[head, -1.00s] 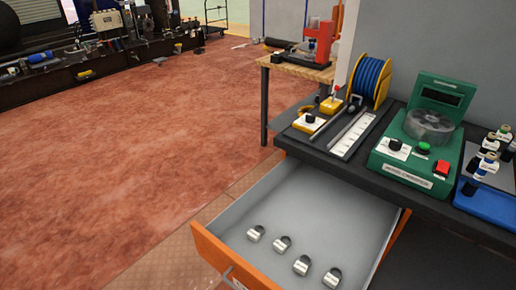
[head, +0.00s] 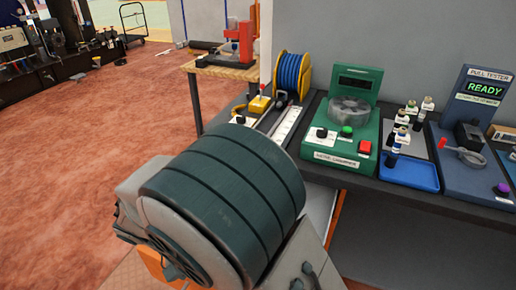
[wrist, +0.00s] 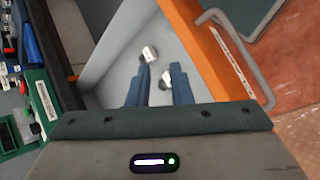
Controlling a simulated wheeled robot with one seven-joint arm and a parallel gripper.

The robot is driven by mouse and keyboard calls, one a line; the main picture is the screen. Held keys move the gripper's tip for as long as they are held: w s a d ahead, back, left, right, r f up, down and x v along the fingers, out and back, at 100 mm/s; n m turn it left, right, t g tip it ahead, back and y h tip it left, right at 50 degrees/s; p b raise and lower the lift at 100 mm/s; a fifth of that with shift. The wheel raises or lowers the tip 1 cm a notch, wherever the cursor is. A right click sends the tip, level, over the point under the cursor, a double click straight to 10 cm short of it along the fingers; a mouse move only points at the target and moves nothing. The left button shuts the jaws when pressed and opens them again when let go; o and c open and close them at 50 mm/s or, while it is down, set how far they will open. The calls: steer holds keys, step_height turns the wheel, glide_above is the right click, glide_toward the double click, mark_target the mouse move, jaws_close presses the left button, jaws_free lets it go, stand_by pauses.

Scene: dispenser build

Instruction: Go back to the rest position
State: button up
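My gripper (wrist: 160,66) shows in the wrist view with its two blue-grey fingers apart and nothing clearly held between them. It is over the open grey drawer (wrist: 95,75), which has an orange front (wrist: 205,45) and a grey handle. A small pale ring-like piece (wrist: 150,53) lies in the drawer just beyond the fingertips. A second pale piece (wrist: 165,79) shows between the fingers, partly hidden by the right one. In the head view my own arm covers most of the drawer, and the fingers are hidden.
The reddish floor (head: 110,130) at left is open.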

steer(key=d+r+m+t+y+p, duration=0.1)
steer(key=d+r, duration=0.3)
steer(key=d, duration=0.4)
steer(key=d+r+m+y+p, duration=0.1)
steer(key=d+r+m+y, duration=0.2)
steer(key=d, duration=0.5)
steer(key=d+r+m+t+y+p, duration=0.1)
steer(key=d+r+m+y, duration=0.1)
steer(key=d+r+y, duration=0.2)
steer(key=d+r, duration=0.2)
steer(key=d, duration=0.2)
steer(key=shift+r+t, duration=0.3)
steer(key=shift+r, duration=0.1)
steer(key=shift+s, duration=0.1)
